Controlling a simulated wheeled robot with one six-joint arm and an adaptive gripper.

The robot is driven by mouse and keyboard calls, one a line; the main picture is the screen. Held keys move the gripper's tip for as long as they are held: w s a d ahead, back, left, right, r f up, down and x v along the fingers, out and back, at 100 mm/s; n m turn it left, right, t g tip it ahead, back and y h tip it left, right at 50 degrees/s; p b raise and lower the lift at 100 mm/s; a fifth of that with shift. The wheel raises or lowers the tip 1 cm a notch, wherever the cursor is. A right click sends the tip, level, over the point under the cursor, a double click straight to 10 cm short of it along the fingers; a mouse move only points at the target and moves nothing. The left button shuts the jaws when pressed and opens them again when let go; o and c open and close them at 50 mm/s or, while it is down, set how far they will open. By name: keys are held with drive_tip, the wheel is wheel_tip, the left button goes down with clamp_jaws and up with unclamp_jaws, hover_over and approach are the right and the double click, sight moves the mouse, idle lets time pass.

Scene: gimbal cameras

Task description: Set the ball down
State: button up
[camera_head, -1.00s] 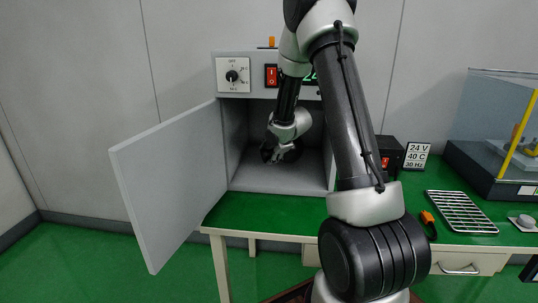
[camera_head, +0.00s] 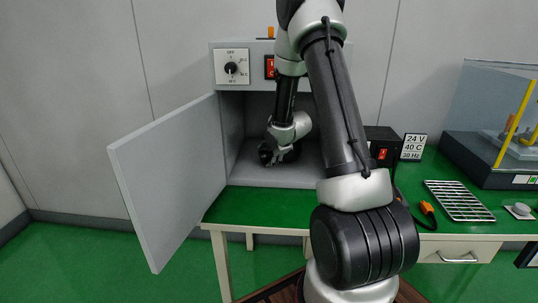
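My gripper (camera_head: 267,158) is inside the open grey cabinet (camera_head: 233,120), low over its floor. It is small, dark and partly turned away, so I cannot tell whether its fingers are open or shut. I cannot make out a ball; if one is at the fingertips, the gripper and wrist hide it. My arm reaches in from the front right and covers part of the cabinet's opening and right side.
The cabinet door (camera_head: 170,180) stands wide open to the left. On the green table (camera_head: 250,203) are a black box (camera_head: 382,146), a label card (camera_head: 414,147), a wire rack (camera_head: 459,200), an orange-tipped cable (camera_head: 427,208) and a glass-sided case (camera_head: 490,120) to the right.

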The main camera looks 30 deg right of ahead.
drive_tip(key=v, duration=0.7)
drive_tip(key=shift+s+r, duration=0.15)
drive_tip(key=shift+r, duration=0.15)
drive_tip(key=shift+s, duration=0.1)
